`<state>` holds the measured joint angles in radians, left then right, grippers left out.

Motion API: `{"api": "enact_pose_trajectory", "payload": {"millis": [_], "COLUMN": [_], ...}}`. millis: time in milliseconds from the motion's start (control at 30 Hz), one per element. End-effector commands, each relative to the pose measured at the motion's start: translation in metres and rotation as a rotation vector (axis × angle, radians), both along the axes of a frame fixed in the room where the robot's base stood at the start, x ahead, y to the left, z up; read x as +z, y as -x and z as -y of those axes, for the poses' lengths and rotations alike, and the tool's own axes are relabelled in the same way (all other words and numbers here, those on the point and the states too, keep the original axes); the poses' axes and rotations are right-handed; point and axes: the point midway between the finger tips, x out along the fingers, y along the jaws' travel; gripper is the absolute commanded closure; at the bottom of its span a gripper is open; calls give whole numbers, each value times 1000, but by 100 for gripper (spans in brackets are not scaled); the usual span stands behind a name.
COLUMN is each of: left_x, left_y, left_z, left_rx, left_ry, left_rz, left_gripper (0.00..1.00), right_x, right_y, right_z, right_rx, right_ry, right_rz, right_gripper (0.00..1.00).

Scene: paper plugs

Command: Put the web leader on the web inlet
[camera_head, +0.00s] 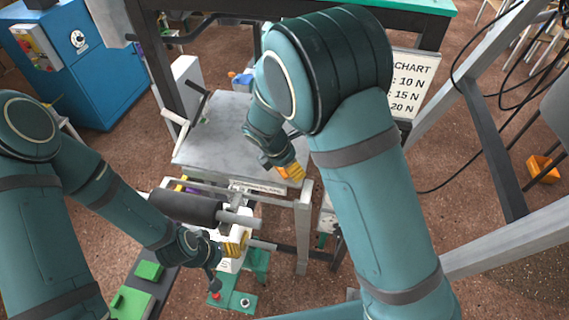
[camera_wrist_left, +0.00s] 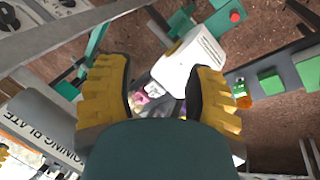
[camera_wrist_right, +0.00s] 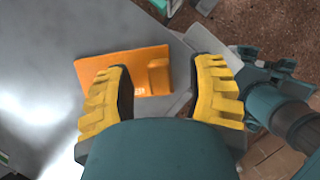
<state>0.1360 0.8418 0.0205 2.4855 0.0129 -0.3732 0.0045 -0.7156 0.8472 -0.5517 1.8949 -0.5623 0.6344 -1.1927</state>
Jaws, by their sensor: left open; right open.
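An orange flat piece with a raised block, which looks like the web leader (camera_wrist_right: 125,66), lies on the grey metal table top in the right wrist view. My right gripper (camera_wrist_right: 163,92) is open above it, with the raised block between the yellow fingers as seen there. In the head view the right gripper (camera_head: 291,173) is at the table's front right corner. My left gripper (camera_head: 236,242) is open by the rollers below the table. In the left wrist view (camera_wrist_left: 160,98) a white vented box (camera_wrist_left: 192,62) shows beyond its fingers. I cannot tell which part is the web inlet.
The grey table top (camera_head: 225,135) is mostly clear. A dark roller (camera_head: 185,207) runs in front of it. Green blocks (camera_head: 130,302) lie at lower left. A blue cabinet (camera_head: 75,60) stands back left, a chart sign (camera_head: 408,85) back right.

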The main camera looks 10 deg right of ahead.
Motion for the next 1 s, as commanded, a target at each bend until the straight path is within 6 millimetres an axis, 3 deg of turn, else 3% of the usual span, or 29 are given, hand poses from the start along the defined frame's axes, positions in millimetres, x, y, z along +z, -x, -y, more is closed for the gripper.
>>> {"api": "enact_pose_trajectory", "payload": {"millis": [333,500,1000], "left_x": [-1,-1,0], "left_y": [0,0,0], "left_z": [0,0,0], "left_rx": [0,0,0], "left_ry": [0,0,0], "left_rz": [0,0,0], "left_gripper": [46,46,46], "right_x": [-7,-7,-1], "right_y": [-1,-1,-1], "right_z": [2,2,2], "right_rx": [1,1,1], "right_ry": [-2,-2,-2], "right_rz": [1,1,1], "right_gripper": [43,100,100]}}
